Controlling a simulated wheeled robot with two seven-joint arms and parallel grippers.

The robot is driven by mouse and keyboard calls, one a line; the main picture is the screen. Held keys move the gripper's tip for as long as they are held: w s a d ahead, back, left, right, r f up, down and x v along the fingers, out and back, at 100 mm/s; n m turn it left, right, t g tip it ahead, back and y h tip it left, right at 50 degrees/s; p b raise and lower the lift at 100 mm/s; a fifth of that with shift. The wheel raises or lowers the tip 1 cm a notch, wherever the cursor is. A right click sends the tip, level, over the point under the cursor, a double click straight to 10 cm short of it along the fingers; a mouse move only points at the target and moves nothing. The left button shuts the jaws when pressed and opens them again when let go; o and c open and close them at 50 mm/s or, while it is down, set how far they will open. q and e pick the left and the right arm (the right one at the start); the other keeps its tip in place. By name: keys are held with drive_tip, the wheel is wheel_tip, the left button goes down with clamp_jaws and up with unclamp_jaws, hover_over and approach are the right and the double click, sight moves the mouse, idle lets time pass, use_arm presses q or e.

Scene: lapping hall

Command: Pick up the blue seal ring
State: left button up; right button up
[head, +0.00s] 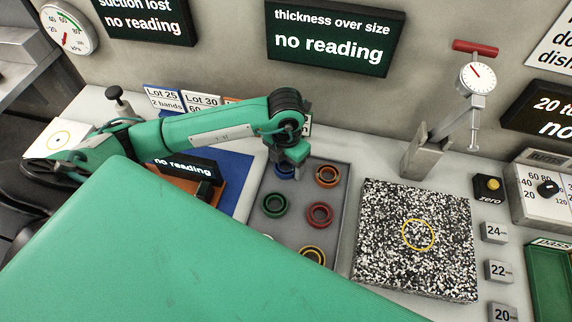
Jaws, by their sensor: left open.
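The blue seal ring (285,174) is in the grey tray (337,203), at the tray's far left, and only part of it shows. My left gripper (288,163) is directly over it, pointing down, and hides most of the ring. The left gripper is open; whether its fingers touch the ring I cannot tell. In the same tray are an orange ring (327,176), a green ring (274,205), a red ring (320,215) and a yellow-and-black ring (313,256). My right gripper is not in view.
A speckled granite plate (415,270) stands right of the tray, with a yellow circle on it. Behind it is a dial gauge on a stand (420,145). Small size blocks (500,271) line its right side. A large green surface hides the lower left.

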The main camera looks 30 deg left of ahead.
use_arm(q)
drive_tip(key=shift+c, duration=0.5)
drive_tip(key=c, duration=0.7)
drive_tip(key=shift+r, duration=0.15)
